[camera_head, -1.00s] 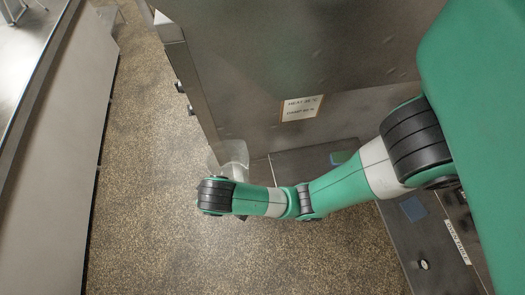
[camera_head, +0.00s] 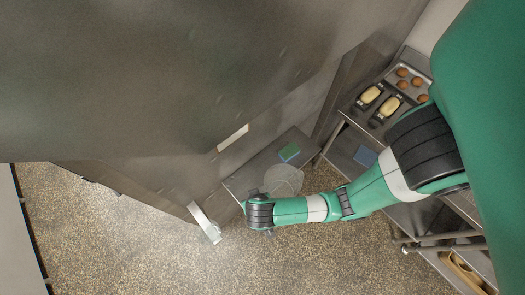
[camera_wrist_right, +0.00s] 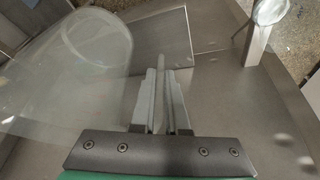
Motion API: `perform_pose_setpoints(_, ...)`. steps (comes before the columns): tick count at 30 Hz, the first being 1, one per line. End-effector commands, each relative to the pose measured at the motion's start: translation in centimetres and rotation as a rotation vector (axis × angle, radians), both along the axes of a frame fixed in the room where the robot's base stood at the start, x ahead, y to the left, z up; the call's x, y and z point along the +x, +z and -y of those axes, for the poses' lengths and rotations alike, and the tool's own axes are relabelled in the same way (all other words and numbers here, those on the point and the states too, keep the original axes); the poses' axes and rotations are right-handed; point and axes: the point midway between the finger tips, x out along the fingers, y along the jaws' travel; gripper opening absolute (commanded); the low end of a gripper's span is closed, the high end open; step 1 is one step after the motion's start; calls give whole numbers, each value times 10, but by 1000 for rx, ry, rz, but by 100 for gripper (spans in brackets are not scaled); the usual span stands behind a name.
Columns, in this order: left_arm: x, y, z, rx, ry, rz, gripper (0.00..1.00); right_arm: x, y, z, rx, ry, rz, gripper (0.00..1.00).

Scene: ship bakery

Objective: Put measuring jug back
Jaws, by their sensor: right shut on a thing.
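The clear measuring jug (camera_head: 284,180) shows in the head view just behind my right wrist, beside a low metal surface. In the right wrist view the jug (camera_wrist_right: 70,70) is large and see-through on the left, beside the fingers. My right gripper (camera_wrist_right: 166,75) is shut on it, with the fingers close together; the exact grip point is hard to make out. In the head view my right arm comes in from the right, and its fingers are mostly hidden under the wrist. My left gripper is not in view.
A large metal cabinet (camera_head: 130,80) fills the upper left. A green block (camera_head: 289,152) lies on the low metal surface (camera_head: 250,178). A shelf unit at right holds loaves (camera_head: 370,95), buns (camera_head: 403,72) and a blue pad (camera_head: 365,156). Speckled floor (camera_head: 140,240) is open below.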

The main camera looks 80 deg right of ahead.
Motion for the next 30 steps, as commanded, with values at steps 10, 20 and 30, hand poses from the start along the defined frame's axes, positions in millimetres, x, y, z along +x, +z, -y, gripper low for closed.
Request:
perform_pose_setpoints(10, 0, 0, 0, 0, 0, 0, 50, -9, -12, 7, -7, -59, 7, 0)
perform_pose_setpoints(20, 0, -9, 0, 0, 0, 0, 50, 49, -45, 51, -7, -63, 5, 0)
perform_pose_setpoints(30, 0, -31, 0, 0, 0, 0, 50, 93, -101, 82, -8, -56, 5, 0)
